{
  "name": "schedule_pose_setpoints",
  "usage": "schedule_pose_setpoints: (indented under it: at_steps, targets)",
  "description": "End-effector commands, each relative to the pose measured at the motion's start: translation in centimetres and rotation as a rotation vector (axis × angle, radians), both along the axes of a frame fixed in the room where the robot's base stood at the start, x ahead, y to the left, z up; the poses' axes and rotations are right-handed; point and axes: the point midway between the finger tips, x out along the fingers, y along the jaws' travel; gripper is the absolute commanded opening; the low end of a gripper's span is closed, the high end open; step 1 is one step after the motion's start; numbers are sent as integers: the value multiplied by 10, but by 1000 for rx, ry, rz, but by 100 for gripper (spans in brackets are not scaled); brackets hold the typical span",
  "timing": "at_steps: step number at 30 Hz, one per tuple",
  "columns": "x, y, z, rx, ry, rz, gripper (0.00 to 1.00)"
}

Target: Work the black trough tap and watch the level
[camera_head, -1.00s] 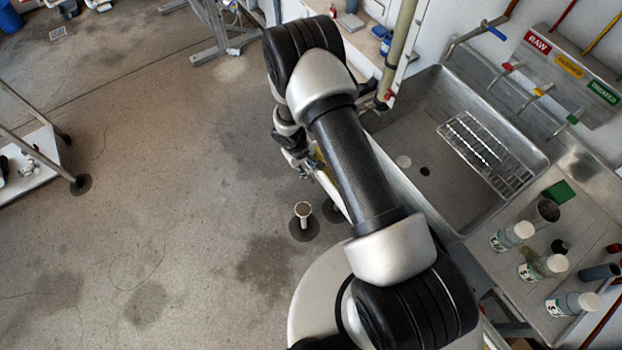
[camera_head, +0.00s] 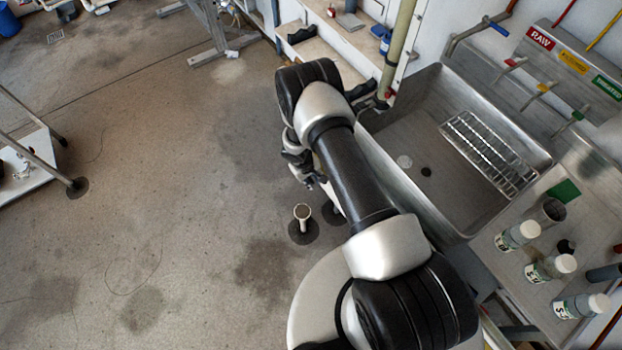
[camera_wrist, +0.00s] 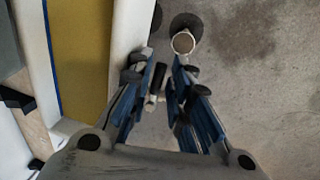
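The steel trough (camera_head: 400,125) is at the right of the head view, with a white disc and a dark round hole on its floor. I cannot pick out a tap that is surely the black one. A black handle-like part (camera_head: 360,90) shows by the trough's upper left corner, partly behind my arm. My gripper (camera_head: 312,182) hangs low left of the trough, over the floor and apart from it. No water level can be read.
A wire rack (camera_head: 487,155) lies in the trough. Several labelled bottles (camera_head: 517,235) stand on the drainboard. A round metal foot (camera_head: 302,212) stands on the floor.

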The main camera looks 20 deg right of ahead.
Motion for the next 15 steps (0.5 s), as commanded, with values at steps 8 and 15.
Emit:
schedule_pose_setpoints:
  at_steps: [8,15]
  targets:
    - [0,0,0,0,0,0,0]
    - [0,0,0,0,0,0,0]
